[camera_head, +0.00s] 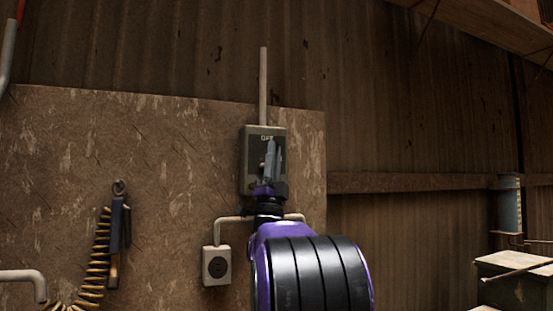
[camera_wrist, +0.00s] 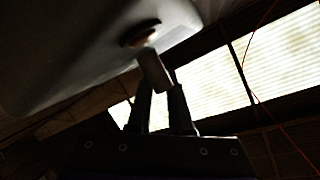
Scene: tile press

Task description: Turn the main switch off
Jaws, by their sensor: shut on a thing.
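The main switch is a grey box (camera_head: 282,143) on the wall board, with "OFF" lettered near its top. My gripper (camera_head: 271,150) is in front of the box and covers much of its face, so the lever is hidden in the head view. In the wrist view, the dark underside of the box (camera_wrist: 75,45) fills the upper left. The fingers of my gripper (camera_wrist: 160,92) are shut on the lever's end, one on each side.
A conduit (camera_head: 263,85) rises from the box. A socket (camera_head: 216,266) is mounted below left on the board (camera_head: 170,180). A coiled yellow hose (camera_head: 93,265) and a blue-handled tool (camera_head: 116,225) hang farther left. A bench or cabinet (camera_head: 515,265) stands at lower right.

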